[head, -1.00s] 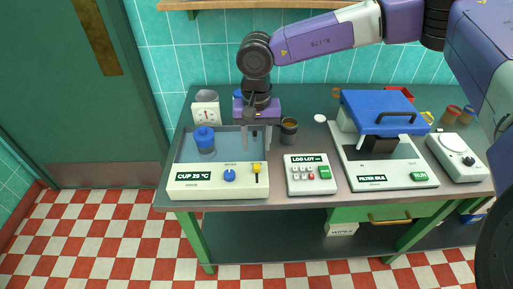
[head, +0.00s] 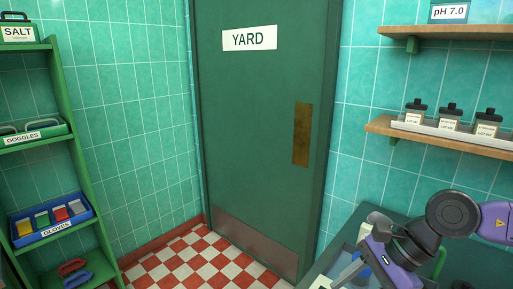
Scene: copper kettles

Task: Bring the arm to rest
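My gripper (head: 350,272) shows at the lower right of the head view, at the end of my purple and dark grey arm. It is tilted, with its fingers toward the lower left, over the green-edged bench (head: 347,233). The fingers are small and partly cut off by the bottom edge, so I cannot tell how far apart they are. I see nothing clearly held.
A green door (head: 258,130) marked YARD stands ahead. A green shelf rack (head: 70,120) at left holds a gloves tray (head: 50,232) and a goggles tray (head: 35,137). A wall shelf (head: 440,137) with several dark-capped bottles is above the bench. Checkered floor lies clear before the door.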

